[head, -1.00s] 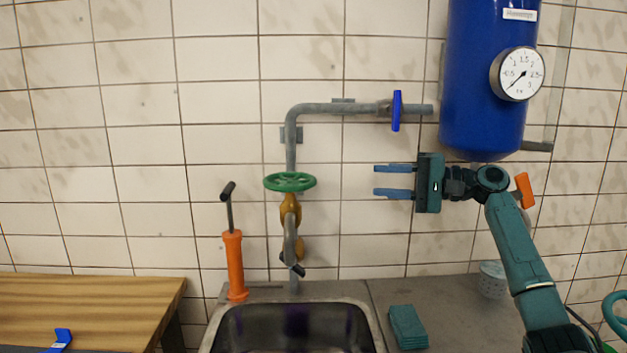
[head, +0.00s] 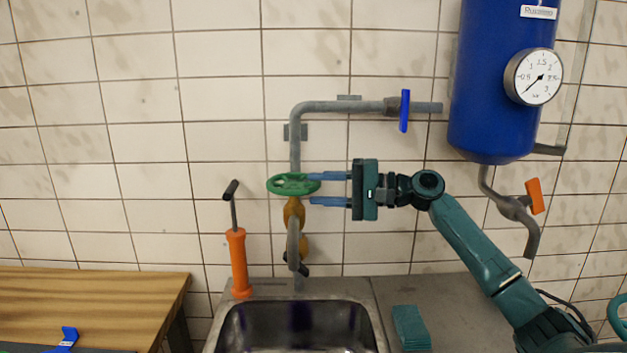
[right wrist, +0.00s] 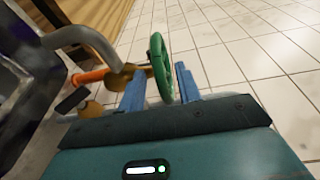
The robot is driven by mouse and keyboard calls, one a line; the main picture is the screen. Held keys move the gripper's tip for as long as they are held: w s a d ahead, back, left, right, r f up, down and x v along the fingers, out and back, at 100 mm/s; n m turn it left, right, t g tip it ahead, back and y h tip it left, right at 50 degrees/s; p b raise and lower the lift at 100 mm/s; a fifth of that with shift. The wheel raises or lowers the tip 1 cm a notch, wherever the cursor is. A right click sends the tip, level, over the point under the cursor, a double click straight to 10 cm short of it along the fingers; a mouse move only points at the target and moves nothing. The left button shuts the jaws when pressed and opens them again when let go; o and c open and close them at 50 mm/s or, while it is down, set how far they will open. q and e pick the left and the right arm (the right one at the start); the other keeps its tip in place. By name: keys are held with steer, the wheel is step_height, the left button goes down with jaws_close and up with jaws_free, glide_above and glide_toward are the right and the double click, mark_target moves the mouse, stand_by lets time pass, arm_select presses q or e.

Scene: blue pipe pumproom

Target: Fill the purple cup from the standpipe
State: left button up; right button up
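The standpipe (head: 295,150) is a grey pipe on the tiled wall, with a green handwheel (head: 278,185) on a brass valve body and a spout bending down behind the sink. No purple cup shows in either view. My left gripper is out of view.
The steel sink (head: 375,325) lies below the spout. An orange hand pump (head: 238,262) stands left of it. A blue-handled valve (head: 405,110) is on the upper pipe. A blue tank (head: 500,90) with a gauge (head: 533,77) and an orange-handled tap (head: 534,196) is right. A wooden bench (head: 90,300) is left.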

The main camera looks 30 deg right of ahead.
mark_target(294, 184)
steer(key=shift+x, duration=1.05)
jaws_close()
